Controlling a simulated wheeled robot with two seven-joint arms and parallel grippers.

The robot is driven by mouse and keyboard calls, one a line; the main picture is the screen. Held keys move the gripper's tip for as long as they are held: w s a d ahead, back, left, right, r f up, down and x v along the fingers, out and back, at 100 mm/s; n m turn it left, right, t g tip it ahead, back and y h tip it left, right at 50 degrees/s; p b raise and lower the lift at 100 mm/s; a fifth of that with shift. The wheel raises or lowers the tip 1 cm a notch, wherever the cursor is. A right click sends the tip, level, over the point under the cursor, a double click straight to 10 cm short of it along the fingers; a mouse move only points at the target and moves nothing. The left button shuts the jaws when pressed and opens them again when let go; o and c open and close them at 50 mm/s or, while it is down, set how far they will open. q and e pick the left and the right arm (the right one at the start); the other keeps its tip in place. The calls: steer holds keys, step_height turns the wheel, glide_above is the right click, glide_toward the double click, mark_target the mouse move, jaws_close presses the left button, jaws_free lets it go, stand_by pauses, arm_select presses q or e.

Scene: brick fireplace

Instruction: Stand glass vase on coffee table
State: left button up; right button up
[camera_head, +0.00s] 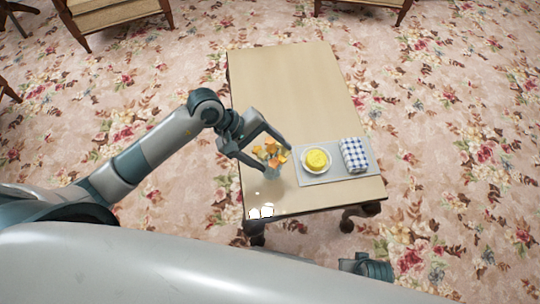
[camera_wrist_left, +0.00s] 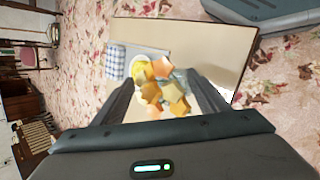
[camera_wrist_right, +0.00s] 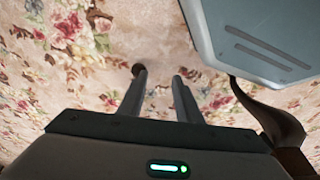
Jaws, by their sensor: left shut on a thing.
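The glass vase (camera_head: 272,174) holds orange and yellow flowers. It is over the near left part of the wooden coffee table (camera_head: 290,90), looking roughly upright. My left gripper (camera_head: 273,160) is shut on the vase, with one finger on each side. In the left wrist view the flowers (camera_wrist_left: 163,90) fill the space between the fingers and hide most of the glass. I cannot tell whether the vase's base touches the tabletop. My right gripper (camera_wrist_right: 160,73) is empty, its fingers apart, above the carpet.
A grey tray (camera_head: 338,176) with a yellow-filled bowl (camera_head: 316,159) and a blue checked cloth (camera_head: 354,155) lies right of the vase. The table's far half is clear. Chairs (camera_head: 115,17) stand at the back on the floral carpet.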

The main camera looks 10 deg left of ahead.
arm_select(q)
steer(key=shift+f, duration=1.2)
arm_select(e)
steer(key=shift+s+d+f, duration=0.1)
steer(key=shift+s+f, duration=0.15)
steer(key=shift+f, duration=0.45)
steer(key=shift+w+r, duration=0.1)
arm_select(q)
steer(key=o, duration=1.3)
arm_select(e)
steer(key=shift+s+r, duration=0.15)
steer(key=shift+s, duration=0.3)
